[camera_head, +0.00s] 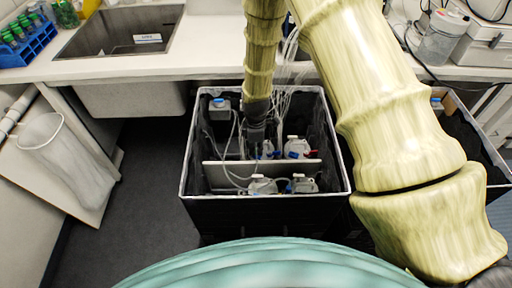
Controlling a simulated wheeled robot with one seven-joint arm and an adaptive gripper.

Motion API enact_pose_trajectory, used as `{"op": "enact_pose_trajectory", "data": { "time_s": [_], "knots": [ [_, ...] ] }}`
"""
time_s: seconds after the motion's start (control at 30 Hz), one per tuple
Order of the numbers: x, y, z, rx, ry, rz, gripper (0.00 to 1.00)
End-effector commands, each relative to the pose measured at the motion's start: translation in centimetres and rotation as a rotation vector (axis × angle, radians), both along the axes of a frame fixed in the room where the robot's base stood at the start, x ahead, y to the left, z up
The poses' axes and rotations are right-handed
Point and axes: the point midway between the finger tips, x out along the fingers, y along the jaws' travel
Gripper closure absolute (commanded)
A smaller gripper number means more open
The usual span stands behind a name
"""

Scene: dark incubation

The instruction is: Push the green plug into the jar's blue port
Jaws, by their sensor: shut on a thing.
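Several white-grey jars with blue parts stand in a black open crate (190,165) in the middle of the view. Two jars are behind the crate's light divider (225,176): one right beside my gripper (257,143) and one further right (298,148). Two more are in front of it, a left jar (262,186) and a right jar (303,184). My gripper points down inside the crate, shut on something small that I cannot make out. I cannot pick out the green plug, nor tell which blue part is the port.
Thin pale tubes hang around my gripper and loop over the divider. A grey unit with a blue cap (220,105) sits in the crate's back left corner. A counter with a sink (120,32) runs behind. A second crate (475,150) is at right, partly behind my arm.

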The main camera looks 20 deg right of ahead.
Motion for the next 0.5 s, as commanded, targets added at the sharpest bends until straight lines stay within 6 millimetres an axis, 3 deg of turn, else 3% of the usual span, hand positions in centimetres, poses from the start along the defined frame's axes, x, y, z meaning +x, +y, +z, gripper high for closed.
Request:
{"op": "enact_pose_trajectory", "data": {
  "time_s": [0.5],
  "knots": [
    [0.0,0.0,-0.62,0.0,0.0,0.0,1.0]
  ]
}}
